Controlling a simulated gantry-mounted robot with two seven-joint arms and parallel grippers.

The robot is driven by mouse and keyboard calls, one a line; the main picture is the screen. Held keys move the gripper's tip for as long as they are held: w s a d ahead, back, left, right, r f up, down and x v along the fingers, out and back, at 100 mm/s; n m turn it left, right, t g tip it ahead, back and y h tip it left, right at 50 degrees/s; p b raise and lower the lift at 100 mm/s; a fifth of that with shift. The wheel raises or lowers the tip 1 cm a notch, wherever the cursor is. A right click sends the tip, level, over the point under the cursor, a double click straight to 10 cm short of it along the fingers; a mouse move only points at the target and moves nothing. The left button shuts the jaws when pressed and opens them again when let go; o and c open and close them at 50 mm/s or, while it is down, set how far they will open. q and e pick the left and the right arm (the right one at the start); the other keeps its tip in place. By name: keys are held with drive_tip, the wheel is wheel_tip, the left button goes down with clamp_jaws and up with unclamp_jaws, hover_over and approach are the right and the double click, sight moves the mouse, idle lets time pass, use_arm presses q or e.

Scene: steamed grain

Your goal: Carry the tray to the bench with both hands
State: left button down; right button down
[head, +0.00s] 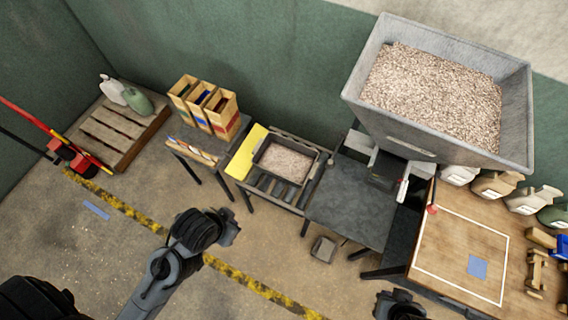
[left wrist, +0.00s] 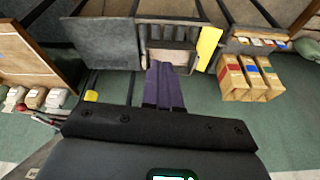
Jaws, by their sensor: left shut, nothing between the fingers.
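The tray (head: 262,154) is a dark rectangular tray filled with pale grain. It sits on a roller stand (head: 262,190) near the back wall in the head view. The bench (head: 440,262) is a wooden table at the right with a white outlined rectangle on its top. My left gripper (head: 232,228) is in front of the stand, apart from the tray. Its fingers (left wrist: 165,90) are together and empty in the left wrist view.
A large grain hopper (head: 440,100) stands at the back right above a dark table (head: 345,205). A small grey box (head: 323,249) is on the floor.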

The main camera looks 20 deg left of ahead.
idle(0.4)
use_arm(q)
drive_tip(key=c, duration=1.2)
unclamp_jaws()
drive_tip(key=shift+c, duration=0.2)
